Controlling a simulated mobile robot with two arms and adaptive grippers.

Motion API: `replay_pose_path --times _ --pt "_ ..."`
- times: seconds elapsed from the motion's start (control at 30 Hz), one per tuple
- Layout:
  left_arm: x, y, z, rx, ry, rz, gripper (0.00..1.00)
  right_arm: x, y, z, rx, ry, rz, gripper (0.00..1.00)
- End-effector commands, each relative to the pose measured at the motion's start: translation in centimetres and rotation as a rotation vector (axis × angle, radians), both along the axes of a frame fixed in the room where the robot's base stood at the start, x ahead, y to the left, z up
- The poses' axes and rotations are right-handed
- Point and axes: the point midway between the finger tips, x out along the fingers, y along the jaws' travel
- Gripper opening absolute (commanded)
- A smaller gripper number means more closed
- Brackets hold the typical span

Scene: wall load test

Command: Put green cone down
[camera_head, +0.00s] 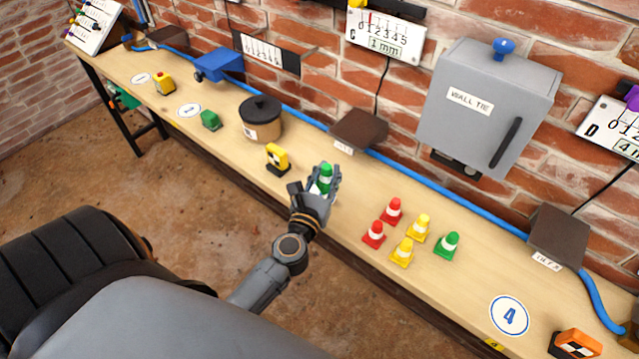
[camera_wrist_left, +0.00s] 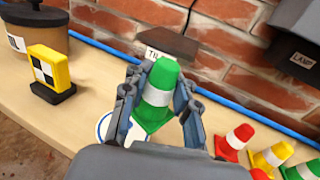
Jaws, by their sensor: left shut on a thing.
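The green cone (camera_head: 325,177) with a white band is between the fingers of my left gripper (camera_head: 324,182), over the bench near its front edge. In the left wrist view the green cone (camera_wrist_left: 158,92) stands slightly tilted, and my left gripper (camera_wrist_left: 157,105) is shut on it from both sides. A white round marker (camera_wrist_left: 105,125) shows partly behind the fingers. I cannot tell whether the cone's base touches the bench. Another green cone (camera_head: 447,245) stands on the bench to the right. My right gripper is not in view.
Two red cones (camera_head: 392,210) and two yellow cones (camera_head: 418,228) stand right of the gripper. A yellow block target (camera_head: 278,159) and a dark-lidded pot (camera_head: 261,119) stand left. A blue hose (camera_head: 440,182) runs along the wall. A grey cabinet (camera_head: 484,105) hangs above the bench (camera_head: 470,285).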

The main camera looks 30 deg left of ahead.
Motion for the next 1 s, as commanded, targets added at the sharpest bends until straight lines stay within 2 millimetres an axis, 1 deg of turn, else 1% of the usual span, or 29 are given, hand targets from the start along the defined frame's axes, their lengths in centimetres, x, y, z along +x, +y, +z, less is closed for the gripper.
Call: replay_pose_path --times 0.03,0.07,0.2,0.3,0.4,0.5,0.57,0.67,0.87,1.0 --pt "0.4 0.7 -1.7 0.005 0.002 -0.001 0.0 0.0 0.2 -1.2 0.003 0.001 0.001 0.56" --pt "0.6 1.1 -2.1 0.005 0.002 -0.001 0.0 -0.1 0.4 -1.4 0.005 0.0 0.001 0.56" --pt "1.1 2.1 -3.3 0.003 0.001 -0.001 0.0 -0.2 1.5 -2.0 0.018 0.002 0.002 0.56" --pt "1.2 2.5 -3.7 0.001 0.0 0.0 0.0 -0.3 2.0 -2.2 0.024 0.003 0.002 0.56" --pt "1.6 3.2 -4.8 0.004 0.0 0.0 0.0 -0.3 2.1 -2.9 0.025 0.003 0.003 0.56" --pt "1.6 3.2 -6.5 0.003 0.003 -0.002 0.0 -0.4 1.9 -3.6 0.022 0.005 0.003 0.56" --pt "1.6 3.1 -7.1 0.003 0.003 -0.002 0.0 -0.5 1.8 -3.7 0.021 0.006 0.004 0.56" --pt "1.6 3.1 -7.5 0.002 0.001 0.0 0.0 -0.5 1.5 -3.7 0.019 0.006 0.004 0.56" --pt "1.5 3.1 -7.4 -0.001 0.0 0.0 0.0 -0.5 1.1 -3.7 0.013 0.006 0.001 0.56" --pt "1.5 3.1 -7.8 -0.001 0.0 0.0 0.0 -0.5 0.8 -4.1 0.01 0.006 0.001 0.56"
